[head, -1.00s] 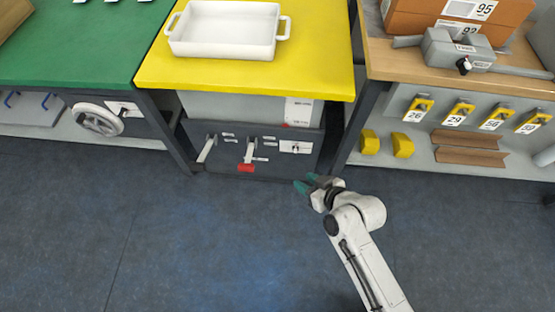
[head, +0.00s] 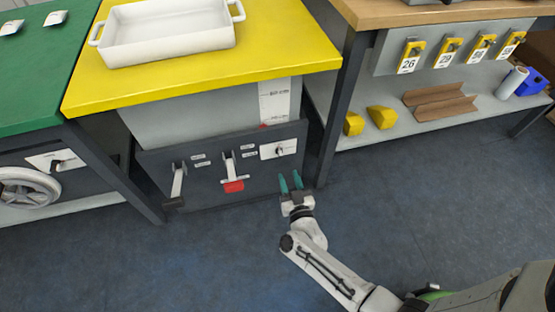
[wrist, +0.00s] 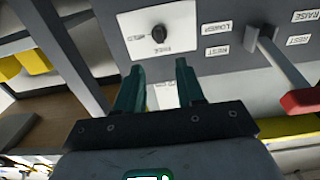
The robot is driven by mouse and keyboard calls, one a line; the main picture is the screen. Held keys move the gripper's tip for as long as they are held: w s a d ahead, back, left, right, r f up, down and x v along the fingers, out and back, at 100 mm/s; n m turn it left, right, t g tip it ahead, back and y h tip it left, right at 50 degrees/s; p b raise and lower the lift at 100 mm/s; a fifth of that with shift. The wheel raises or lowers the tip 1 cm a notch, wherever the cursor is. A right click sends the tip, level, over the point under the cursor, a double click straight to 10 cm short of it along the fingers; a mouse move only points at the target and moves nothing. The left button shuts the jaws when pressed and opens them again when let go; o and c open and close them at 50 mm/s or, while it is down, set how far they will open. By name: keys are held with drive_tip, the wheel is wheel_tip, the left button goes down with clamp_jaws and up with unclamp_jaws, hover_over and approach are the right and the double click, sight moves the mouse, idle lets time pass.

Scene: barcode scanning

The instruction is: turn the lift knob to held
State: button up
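The lift knob (head: 279,150) is a small dark knob on a white plate at the right end of the dark panel (head: 225,205) under the yellow table. In the wrist view the knob (wrist: 158,34) is upper centre on its plate, with small inverted labels that seem to read HELD and FREE. Which label it points to is too small to tell. My gripper (head: 290,179) is open and empty, its teal fingers pointing up toward the panel, below the knob plate in the head view. In the wrist view the fingertips (wrist: 159,72) are apart, below the knob and not touching it.
A lever with a red handle (head: 233,186) and a lever with a dark handle (head: 173,203) stick out left of the knob. A white tray (head: 166,50) stands on the yellow table (head: 290,50). A dark table leg (head: 338,110) stands right of the panel. Floor in front is clear.

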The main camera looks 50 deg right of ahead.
sight(281, 155)
drive_tip(key=b+x, duration=0.3)
drive_tip(key=x, duration=0.6)
drive_tip(key=shift+w, duration=0.1)
clamp_jaws()
